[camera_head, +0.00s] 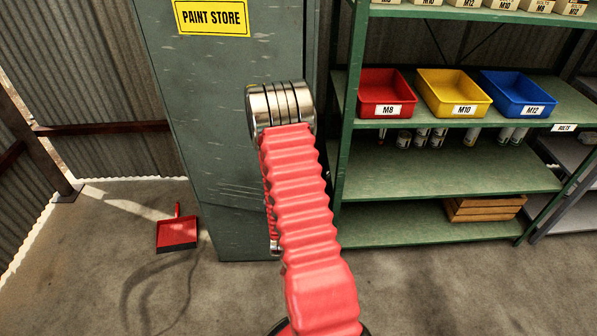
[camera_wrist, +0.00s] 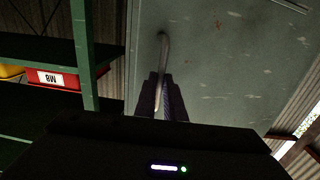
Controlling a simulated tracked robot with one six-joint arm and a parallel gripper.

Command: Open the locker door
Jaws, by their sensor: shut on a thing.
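The grey-green locker (camera_head: 215,130) stands in the middle of the head view, with a yellow "PAINT STORE" sign on its door. The door looks flush with the locker, with no gap that I can see. In the wrist view, which is upside down, the locker door (camera_wrist: 225,60) fills the middle and right. A curved metal handle (camera_wrist: 164,50) stands out from it. My gripper (camera_wrist: 162,92) is shut on the handle, with a dark finger on each side. In the head view my red-sleeved arm hides the gripper and the handle.
A green shelf rack (camera_head: 440,180) stands close to the locker's right, with a red bin (camera_head: 384,88), a yellow bin (camera_head: 450,88) and a blue bin (camera_head: 515,88). A red dustpan (camera_head: 177,232) lies on the floor at the left. The floor in front is mostly clear.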

